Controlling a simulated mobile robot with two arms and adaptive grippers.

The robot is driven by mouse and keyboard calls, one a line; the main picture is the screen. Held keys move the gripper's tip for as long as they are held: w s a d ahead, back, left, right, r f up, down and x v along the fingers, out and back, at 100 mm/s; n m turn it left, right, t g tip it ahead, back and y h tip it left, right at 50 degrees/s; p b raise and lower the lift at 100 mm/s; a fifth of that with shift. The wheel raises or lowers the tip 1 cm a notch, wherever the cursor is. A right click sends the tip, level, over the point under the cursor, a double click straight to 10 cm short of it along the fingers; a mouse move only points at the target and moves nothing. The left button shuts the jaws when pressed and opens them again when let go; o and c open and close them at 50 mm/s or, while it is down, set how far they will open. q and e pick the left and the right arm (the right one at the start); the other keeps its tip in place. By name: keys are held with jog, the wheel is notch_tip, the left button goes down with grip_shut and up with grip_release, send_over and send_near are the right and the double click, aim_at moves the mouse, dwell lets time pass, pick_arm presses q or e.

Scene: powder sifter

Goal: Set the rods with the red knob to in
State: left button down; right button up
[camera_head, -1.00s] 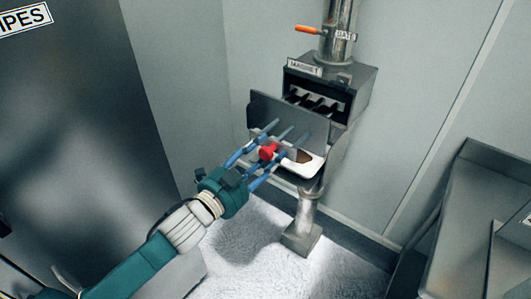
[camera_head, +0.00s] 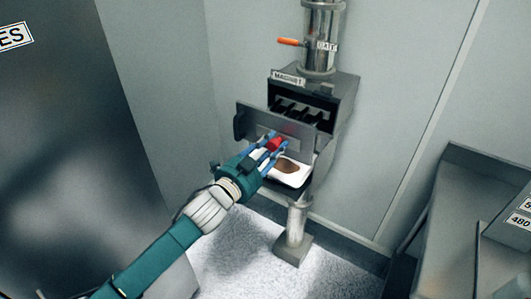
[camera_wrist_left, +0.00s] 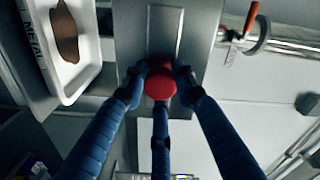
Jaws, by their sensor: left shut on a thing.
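The red knob (camera_head: 275,143) sits on the front of a grey plate (camera_head: 248,114) in the head view. Dark rods (camera_head: 297,110) show between this plate and the open dark slot of the metal housing (camera_head: 345,95), so the plate stands out from the housing. My left gripper (camera_head: 273,149) is shut on the red knob. In the left wrist view its blue fingers (camera_wrist_left: 160,86) close around the red knob (camera_wrist_left: 161,83), in front of the grey plate (camera_wrist_left: 150,25). My right gripper is not in view.
A white tray (camera_head: 304,170) with brown powder sits just below the plate. A pipe with an orange handle (camera_head: 290,42) rises above the housing. A metal bench (camera_head: 455,190) stands at the right and a dark panel (camera_head: 65,120) at the left.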

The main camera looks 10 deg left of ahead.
pick_arm(q)
jog(key=c, duration=1.4)
grip_release()
jog(key=shift+o, duration=0.2)
jog(key=shift+s+a, duration=0.1)
jog(key=v, duration=1.2)
